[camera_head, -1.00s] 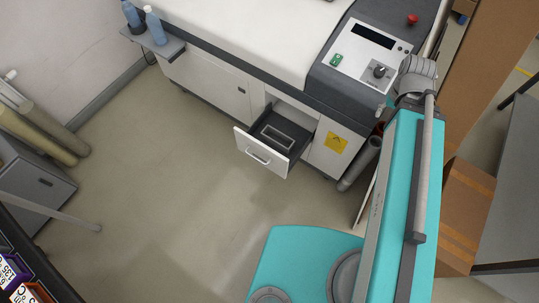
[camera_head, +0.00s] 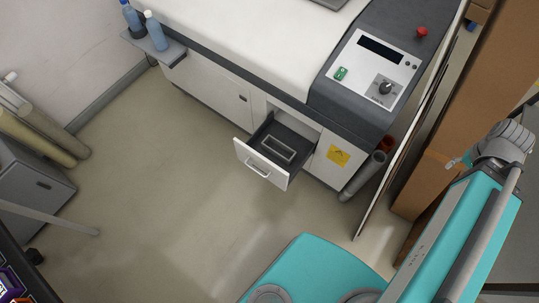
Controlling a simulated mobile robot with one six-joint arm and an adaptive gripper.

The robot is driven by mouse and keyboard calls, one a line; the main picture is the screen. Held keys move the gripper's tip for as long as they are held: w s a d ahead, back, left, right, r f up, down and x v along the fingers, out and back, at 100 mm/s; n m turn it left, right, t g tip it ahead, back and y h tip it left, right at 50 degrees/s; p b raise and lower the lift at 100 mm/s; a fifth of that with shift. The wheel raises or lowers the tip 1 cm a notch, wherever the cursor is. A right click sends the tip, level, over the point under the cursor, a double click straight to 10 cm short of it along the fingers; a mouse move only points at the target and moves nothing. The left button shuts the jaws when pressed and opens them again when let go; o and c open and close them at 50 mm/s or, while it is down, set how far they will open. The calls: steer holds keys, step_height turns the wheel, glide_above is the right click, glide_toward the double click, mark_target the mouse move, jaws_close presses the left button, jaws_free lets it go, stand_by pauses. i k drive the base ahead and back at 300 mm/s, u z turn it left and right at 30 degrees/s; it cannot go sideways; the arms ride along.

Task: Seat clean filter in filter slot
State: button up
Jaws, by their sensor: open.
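An open white drawer (camera_head: 262,168) with a dark inside projects from the front of the white machine. In it is a raised grey rectangular frame (camera_head: 279,151), which looks like the filter slot. Its middle looks dark, and I cannot tell whether anything sits within it. I cannot make out a clean filter anywhere in this view. My arm reaches up the right side, away from the drawer. My gripper cannot be made out beyond the grey wrist joint.
A control panel (camera_head: 375,70) with a red button (camera_head: 422,32) tops the machine. Blue bottles (camera_head: 132,16) stand on a side shelf. Grey tubes (camera_head: 362,175), a thin upright panel (camera_head: 408,150) and a tall cardboard box (camera_head: 458,110) are right of the machine. Floor left of the drawer is clear.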

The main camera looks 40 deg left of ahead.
mark_target(275, 153)
steer(key=z, duration=1.2)
steer(key=k, duration=0.3)
steer(key=u, duration=2.7)
